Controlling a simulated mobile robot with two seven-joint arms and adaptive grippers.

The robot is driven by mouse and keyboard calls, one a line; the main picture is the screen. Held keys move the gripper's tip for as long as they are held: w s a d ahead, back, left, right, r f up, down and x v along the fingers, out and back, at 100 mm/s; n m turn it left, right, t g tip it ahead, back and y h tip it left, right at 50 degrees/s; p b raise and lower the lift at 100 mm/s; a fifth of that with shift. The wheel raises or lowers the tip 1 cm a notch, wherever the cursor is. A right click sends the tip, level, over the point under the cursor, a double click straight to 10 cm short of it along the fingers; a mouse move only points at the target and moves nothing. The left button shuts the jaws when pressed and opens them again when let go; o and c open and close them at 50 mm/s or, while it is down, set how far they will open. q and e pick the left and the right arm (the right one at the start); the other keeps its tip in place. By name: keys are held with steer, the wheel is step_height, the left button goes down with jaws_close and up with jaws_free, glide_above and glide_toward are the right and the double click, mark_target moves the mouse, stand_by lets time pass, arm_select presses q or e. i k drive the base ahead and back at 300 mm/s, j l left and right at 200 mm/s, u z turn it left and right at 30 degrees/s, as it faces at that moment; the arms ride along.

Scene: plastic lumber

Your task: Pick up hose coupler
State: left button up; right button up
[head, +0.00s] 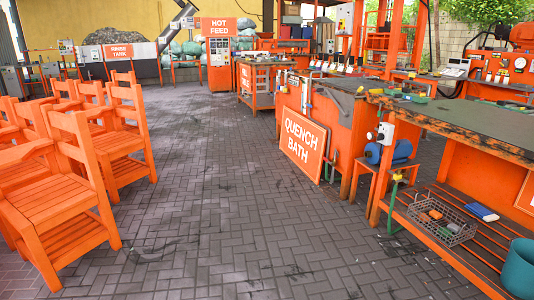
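I cannot make out a hose coupler for certain at this distance. Small items lie on the right workbench (490,122), among them a green item (420,99) near its far left part. They are too small to identify. A yellow-green fitting (397,178) is at the bench's left leg, and I cannot tell what it is. Neither of my grippers shows in the head view.
Orange chairs (65,205) stand on the left. A wire basket (441,219), a blue item (482,212) and a teal bucket (520,268) are on the bench's lower shelf. A QUENCH BATH sign (304,143) leans right of centre. The paved floor (215,185) between is clear.

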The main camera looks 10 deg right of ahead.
mark_target(398, 176)
steer(key=i+z, duration=0.3)
steer(key=i, duration=0.15)
steer(key=i+j+z, duration=0.65)
steer(key=i, duration=0.15)
steer(key=i+j+z, duration=0.15)
steer(key=z, duration=0.2)
steer(key=i+j+z, duration=0.25)
steer(key=z, duration=0.15)
steer(key=i+j+z, duration=0.15)
steer(key=j+z, duration=0.2)
